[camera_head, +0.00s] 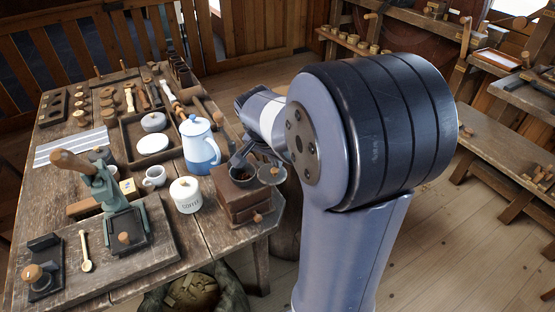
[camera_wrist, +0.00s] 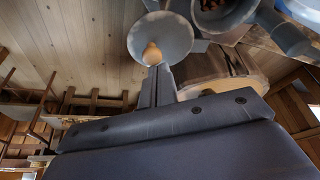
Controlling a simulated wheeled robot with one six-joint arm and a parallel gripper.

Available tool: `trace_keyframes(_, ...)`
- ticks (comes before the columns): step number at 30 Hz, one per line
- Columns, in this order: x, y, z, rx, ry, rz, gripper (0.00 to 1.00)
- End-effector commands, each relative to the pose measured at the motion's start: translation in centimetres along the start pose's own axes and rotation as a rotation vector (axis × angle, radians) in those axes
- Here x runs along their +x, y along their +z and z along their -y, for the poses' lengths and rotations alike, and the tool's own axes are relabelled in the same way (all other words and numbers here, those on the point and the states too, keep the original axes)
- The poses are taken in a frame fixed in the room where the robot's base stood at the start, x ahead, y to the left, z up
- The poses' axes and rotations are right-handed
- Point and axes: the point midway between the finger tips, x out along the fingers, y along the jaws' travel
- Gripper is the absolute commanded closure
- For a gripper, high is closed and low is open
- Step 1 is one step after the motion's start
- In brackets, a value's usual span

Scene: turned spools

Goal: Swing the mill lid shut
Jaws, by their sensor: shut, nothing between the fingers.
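The wooden coffee mill (camera_head: 236,205) stands at the right front corner of the table. Its round metal lid (camera_head: 272,174) hangs open to the right of the dark hopper. In the wrist view the lid's grey disc (camera_wrist: 172,36) shows with its wooden knob (camera_wrist: 152,54), and the mill's hopper (camera_wrist: 222,14) lies to its right.
A blue-and-white coffee pot (camera_head: 200,148) and a white canister (camera_head: 186,196) stand left of the mill. A green press (camera_head: 118,205) stands on a board farther left. Open floor lies right of the table (camera_head: 212,245). My arm hides part of the view.

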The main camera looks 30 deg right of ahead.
Motion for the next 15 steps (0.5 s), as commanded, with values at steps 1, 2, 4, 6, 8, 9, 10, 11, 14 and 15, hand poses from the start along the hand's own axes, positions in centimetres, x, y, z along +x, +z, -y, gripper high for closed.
trace_keyframes(1, 0.1, 0.3, 0.2, 0.029, 0.01, -0.001, 1.0)
trace_keyframes(2, 0.1, 0.4, 0.2, 0.052, 0.019, -0.001, 1.0)
trace_keyframes(4, 0.0, 0.8, 0.3, 0.11, 0.041, -0.001, 1.0)
trace_keyframes(6, -0.1, 1.1, 0.5, 0.174, 0.064, -0.001, 1.0)
trace_keyframes(8, -0.2, 1.4, 0.6, 0.226, 0.084, -0.001, 1.0)
trace_keyframes(9, -0.3, 1.5, 0.7, 0.263, 0.098, -0.001, 1.0)
trace_keyframes(10, -0.4, 1.6, 0.8, 0.29, 0.108, -0.001, 1.0)
trace_keyframes(11, -0.5, 1.8, 0.9, 0.317, 0.117, -0.001, 1.0)
trace_keyframes(14, -0.7, 2.2, 1.2, 0.406, 0.152, -0.001, 1.0)
trace_keyframes(15, -0.7, 2.3, 1.3, 0.441, 0.165, -0.001, 1.0)
